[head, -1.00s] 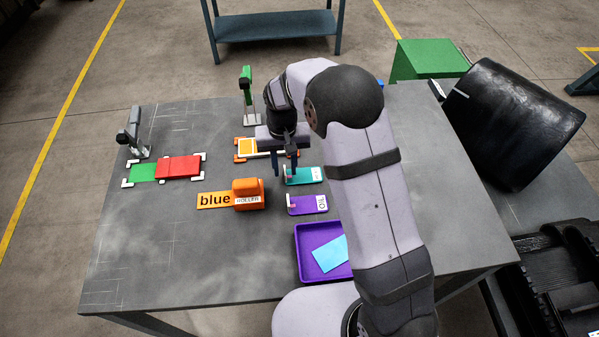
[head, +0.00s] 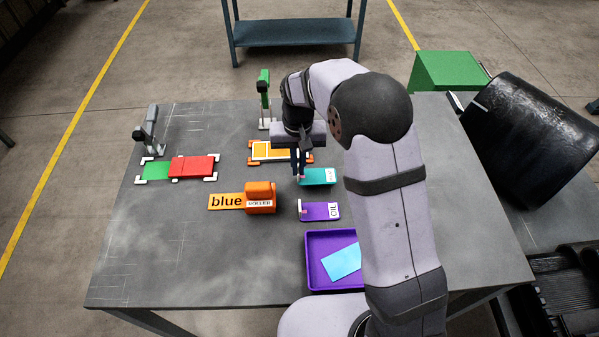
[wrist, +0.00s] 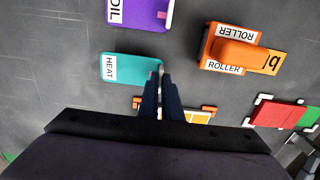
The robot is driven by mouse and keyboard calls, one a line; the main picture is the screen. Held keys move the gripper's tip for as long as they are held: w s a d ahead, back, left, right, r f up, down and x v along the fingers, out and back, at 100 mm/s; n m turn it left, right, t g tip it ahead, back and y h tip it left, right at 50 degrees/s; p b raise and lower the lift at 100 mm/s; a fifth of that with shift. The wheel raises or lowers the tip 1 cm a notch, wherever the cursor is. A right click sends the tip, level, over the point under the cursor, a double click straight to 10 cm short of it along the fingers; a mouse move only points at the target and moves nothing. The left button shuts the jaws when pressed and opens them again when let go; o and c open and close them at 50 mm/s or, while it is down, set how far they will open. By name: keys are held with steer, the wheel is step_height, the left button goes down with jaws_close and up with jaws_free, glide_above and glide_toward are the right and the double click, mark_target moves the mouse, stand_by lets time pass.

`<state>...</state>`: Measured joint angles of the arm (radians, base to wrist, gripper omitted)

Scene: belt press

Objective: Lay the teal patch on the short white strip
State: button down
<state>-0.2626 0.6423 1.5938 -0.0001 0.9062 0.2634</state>
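The teal patch (head: 318,177) is a flat plate labelled HEAT with a small upright tab at its left end. It also shows in the wrist view (wrist: 128,68). My gripper (head: 299,172) points down at that tab. In the wrist view its fingers (wrist: 160,80) are close together with a pale sliver between them, shut on the tab. The patch looks level; any gap beneath it is hard to judge. Behind it lies an orange piece with white bands and orange corner brackets (head: 280,152). My gripper partly covers it, and I cannot clearly single out a short white strip there.
A purple OIL plate (head: 318,211) lies just in front. A purple tray (head: 316,280) holds a light blue sheet (head: 342,262). An orange roller block (head: 258,194) and a green-and-red strip (head: 190,167) are left. Green (head: 264,95) and grey (head: 150,130) upright clamps stand behind.

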step_height(320, 180, up, 7)
steer(key=shift+r+b, duration=0.2)
steer(key=shift+b, duration=0.6)
steer(key=shift+w, duration=0.1)
